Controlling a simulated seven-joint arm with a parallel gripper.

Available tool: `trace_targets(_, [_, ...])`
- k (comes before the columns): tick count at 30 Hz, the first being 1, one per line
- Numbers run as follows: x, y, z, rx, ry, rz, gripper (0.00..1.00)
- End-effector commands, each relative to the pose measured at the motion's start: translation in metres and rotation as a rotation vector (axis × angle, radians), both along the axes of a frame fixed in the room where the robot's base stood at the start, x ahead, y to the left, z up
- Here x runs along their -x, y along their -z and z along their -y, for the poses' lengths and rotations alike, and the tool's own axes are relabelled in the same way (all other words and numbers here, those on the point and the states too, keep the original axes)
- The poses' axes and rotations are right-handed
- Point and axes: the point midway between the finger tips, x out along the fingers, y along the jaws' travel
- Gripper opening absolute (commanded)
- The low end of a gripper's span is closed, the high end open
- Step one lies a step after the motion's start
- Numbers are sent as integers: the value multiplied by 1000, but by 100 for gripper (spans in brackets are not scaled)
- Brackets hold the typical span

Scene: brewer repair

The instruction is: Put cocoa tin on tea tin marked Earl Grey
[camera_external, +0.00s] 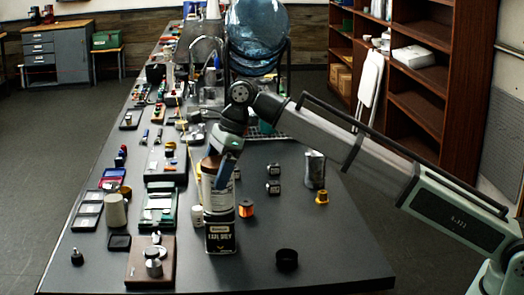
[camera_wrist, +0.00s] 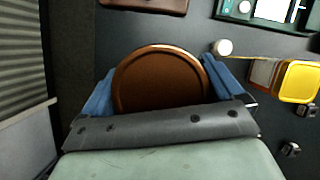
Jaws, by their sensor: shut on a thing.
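The cocoa tin (camera_external: 218,198), with a pale label and brown top, is upright in my gripper (camera_external: 219,172). In the wrist view its round brown lid (camera_wrist: 160,78) fills the space between the blue fingers of my gripper (camera_wrist: 160,92), one at each side. The black tea tin (camera_external: 220,237), with a light label that seems to read Earl Grey, stands upright on the table. The cocoa tin's lower end lines up with the tea tin's top, with no clear gap; I cannot tell whether it rests on it. The tea tin is hidden in the wrist view.
A white cylinder (camera_external: 197,216) and an orange spool (camera_external: 246,208) stand close beside the tins. A black ring (camera_external: 287,259) lies front right, and a metal canister (camera_external: 315,169) stands further back. Trays of parts line the left. The table's front right is mostly clear.

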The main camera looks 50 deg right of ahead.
Motion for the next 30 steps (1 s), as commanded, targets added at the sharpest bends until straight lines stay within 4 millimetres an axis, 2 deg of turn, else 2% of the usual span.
trace_targets(6, [0, 2, 0, 0, 0, 0, 44])
trace_targets(7, [0, 3, 0, 0, 0, 0, 95])
trace_targets(9, [0, 2, 0, 0, 0, 0, 100])
trace_targets(16, [0, 2, 0, 0, 0, 0, 100])
trace_targets(20, [1, -6, 2, 0, 0, 0, 100])
trace_targets(30, [10, -60, 21, -1, -1, 1, 100])
